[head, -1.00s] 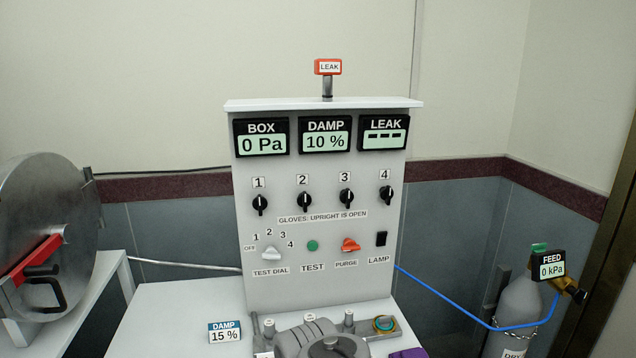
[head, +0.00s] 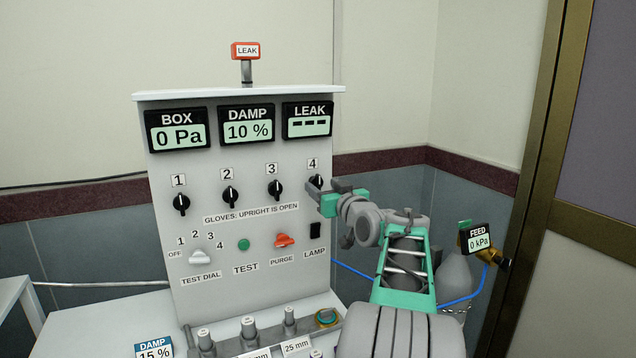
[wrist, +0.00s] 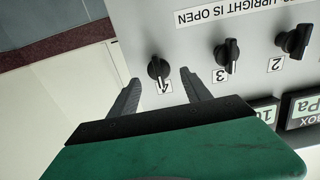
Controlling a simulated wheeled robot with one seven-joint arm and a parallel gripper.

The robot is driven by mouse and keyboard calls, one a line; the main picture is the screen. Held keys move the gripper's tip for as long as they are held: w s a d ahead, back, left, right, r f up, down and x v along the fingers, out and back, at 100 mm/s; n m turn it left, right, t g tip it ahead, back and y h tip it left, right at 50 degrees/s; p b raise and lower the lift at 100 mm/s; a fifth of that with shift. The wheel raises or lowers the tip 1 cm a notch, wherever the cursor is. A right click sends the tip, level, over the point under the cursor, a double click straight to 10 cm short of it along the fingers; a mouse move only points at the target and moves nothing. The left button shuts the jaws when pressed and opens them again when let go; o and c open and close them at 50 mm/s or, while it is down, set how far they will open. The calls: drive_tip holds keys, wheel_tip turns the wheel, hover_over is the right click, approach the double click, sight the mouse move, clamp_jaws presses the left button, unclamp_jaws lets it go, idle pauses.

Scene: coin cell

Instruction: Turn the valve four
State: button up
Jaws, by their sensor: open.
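Valve four is a black knob (head: 317,181) under the label 4, at the right end of the row of valves on the grey panel (head: 240,285). My gripper (head: 327,190) is in front of it and partly hides it in the head view. In the wrist view, which is upside down, valve four (wrist: 157,69) lies between the tips of my open fingers (wrist: 160,79), with a gap on each side. Its white mark points toward the label, about upright. I cannot tell how deep the fingers reach around it.
Valve three (head: 274,190) is close by on the left. The lamp switch (head: 316,230) and orange purge knob (head: 284,240) sit below. The leak display (head: 307,120) reads dashes, above. A gas bottle (head: 455,273) with a blue hose stands at the right.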

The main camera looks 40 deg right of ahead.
sight(320, 183)
drive_tip(key=x, duration=0.4)
drive_tip(key=shift+w+d+p, duration=0.15)
drive_tip(key=shift+p, duration=0.25)
drive_tip(key=shift+c, duration=0.6)
clamp_jaws()
